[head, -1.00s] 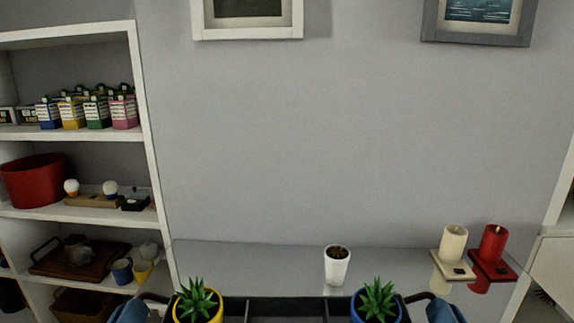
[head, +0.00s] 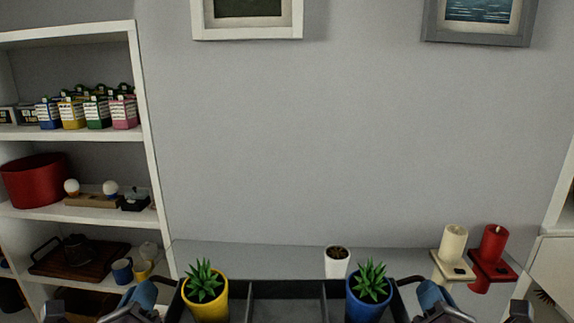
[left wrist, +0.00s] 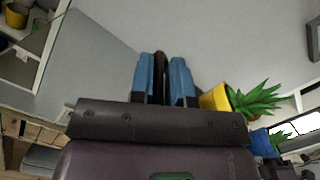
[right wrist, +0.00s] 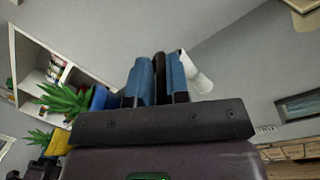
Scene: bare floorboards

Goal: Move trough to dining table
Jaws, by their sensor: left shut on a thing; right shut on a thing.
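The trough (head: 286,308) is a dark, divided box at the bottom of the head view. It carries a yellow pot (head: 208,303) with a green succulent at left and a blue pot (head: 367,308) with a similar one at right. My left gripper (head: 145,293) is shut on the trough's left handle, and my right gripper (head: 430,294) is shut on its right handle. In the left wrist view the blue fingers (left wrist: 160,78) close around the dark handle; the right wrist view shows the same grip (right wrist: 154,78). The trough's underside is hidden.
A grey surface (head: 220,257) against the wall lies beyond the trough. On it stand a white pot (head: 337,268), partly hidden by the trough, a cream candle (head: 453,243) and a red candle (head: 493,243). A full white shelf (head: 70,137) stands at left.

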